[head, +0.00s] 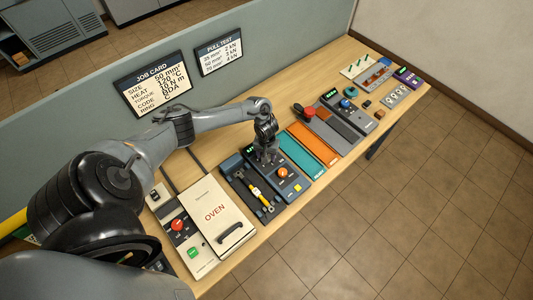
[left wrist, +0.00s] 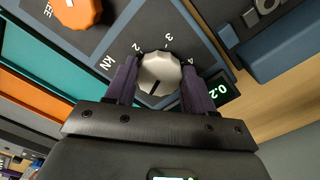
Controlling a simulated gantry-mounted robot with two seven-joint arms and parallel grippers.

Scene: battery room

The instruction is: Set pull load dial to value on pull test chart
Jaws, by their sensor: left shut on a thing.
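In the left wrist view the light grey pull load dial (left wrist: 159,73) sits between the two purple fingers of my left gripper (left wrist: 155,85), which is shut on it. The numbers 2, 3 and 4 and the letters kN are printed around it. The dial's dark line points down and left, away from the 3. A green display (left wrist: 222,93) beside it seems to read 0.2. In the head view my left gripper (head: 266,156) hides the dial. The pull test chart (head: 218,54) lists 35, 50 and 70 mm² with 2, 3 and 4 kN. The job card (head: 154,83) shows size 50 mm².
An orange knob (head: 283,173) is on the same unit. A yellow-handled tool (head: 258,191) lies left of it, beside the oven (head: 216,218). Teal (head: 301,154) and orange (head: 314,145) panels lie to the right, then a red button (head: 309,112). A low partition runs behind the table.

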